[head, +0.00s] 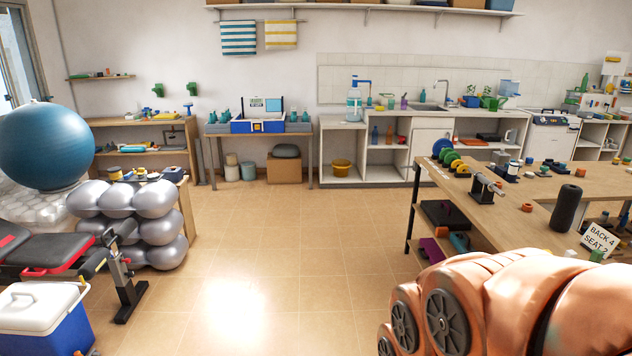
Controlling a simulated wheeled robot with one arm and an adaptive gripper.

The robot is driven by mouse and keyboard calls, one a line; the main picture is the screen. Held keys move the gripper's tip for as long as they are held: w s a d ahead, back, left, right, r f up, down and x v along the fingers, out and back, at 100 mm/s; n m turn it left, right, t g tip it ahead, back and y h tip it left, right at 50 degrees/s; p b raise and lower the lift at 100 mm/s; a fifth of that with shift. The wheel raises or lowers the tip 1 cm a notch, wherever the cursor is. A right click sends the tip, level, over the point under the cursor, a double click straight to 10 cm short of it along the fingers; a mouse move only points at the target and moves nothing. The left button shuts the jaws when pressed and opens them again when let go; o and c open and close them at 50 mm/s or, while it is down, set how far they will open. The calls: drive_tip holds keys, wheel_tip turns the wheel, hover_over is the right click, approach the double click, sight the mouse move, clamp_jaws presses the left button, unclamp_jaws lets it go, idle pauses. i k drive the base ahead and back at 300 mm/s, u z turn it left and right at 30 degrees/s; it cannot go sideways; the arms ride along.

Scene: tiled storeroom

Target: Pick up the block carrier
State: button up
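I cannot pick out a block carrier with certainty in the head view. Many small items on the right workbench (510,210) are too small to name. My gripper is not in view, so whether it is open or shut does not show.
Silver balls (122,228), a red-and-black bench (50,250) and a blue-and-white cooler (45,318) crowd the left. A large orange-brown wrapped shape with dark discs (540,300) fills the lower right. The tiled floor (285,245) between is clear to the back.

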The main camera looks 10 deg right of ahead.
sight(461, 240)
drive_tip(key=z, duration=0.8)
drive_tip(key=i, duration=0.9)
drive_tip(key=z, duration=0.55)
